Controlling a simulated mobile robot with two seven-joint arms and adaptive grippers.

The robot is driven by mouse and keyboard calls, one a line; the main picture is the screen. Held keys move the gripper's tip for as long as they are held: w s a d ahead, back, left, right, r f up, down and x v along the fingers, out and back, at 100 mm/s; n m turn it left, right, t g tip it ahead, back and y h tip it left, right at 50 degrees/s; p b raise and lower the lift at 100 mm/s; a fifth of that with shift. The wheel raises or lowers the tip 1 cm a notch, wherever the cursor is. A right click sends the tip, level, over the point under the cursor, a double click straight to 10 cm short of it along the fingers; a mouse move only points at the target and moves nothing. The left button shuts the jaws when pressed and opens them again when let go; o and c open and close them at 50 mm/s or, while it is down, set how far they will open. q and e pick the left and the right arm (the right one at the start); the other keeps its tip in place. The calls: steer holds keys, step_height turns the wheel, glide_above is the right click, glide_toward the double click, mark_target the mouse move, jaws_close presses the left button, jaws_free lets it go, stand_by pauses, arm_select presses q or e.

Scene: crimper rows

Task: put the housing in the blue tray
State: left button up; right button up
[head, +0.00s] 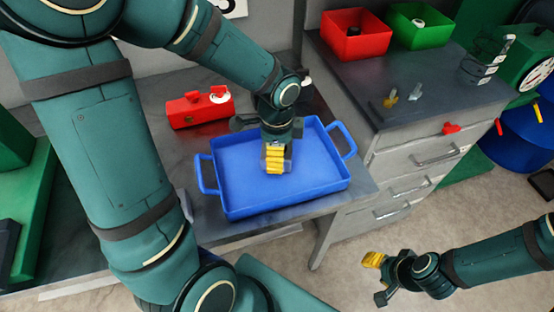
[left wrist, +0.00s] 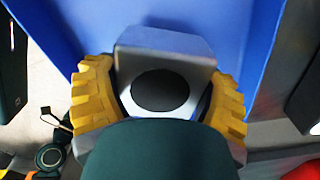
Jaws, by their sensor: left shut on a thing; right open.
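The housing (left wrist: 165,45) is a grey block with a dark round opening, seen in the left wrist view between the yellow finger pads. My left gripper (head: 275,160) is shut on it, pointing down over the middle of the blue tray (head: 240,212). In the head view the fingers mostly hide the housing; I cannot tell whether it touches the tray floor. The tray's blue wall also shows in the left wrist view (left wrist: 262,45). My right gripper (head: 379,279) is open and empty, low at the right over the floor.
A red block-like item (head: 200,110) lies on the bench behind the tray. The grey cabinet (head: 375,112) at the right carries a red bin (head: 354,42), a green bin (head: 406,38) and small parts. The rest of the tray floor looks empty.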

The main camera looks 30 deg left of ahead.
arm_select(q)
steer(key=shift+f+b, duration=0.4)
steer(key=shift+f, duration=1.15)
steer(key=shift+f, duration=0.1)
steer(key=o, duration=1.2)
steer(key=shift+r, duration=0.2)
step_height(320, 180, up, 12)
steer(key=p, duration=0.3)
steer(key=shift+f, duration=0.1)
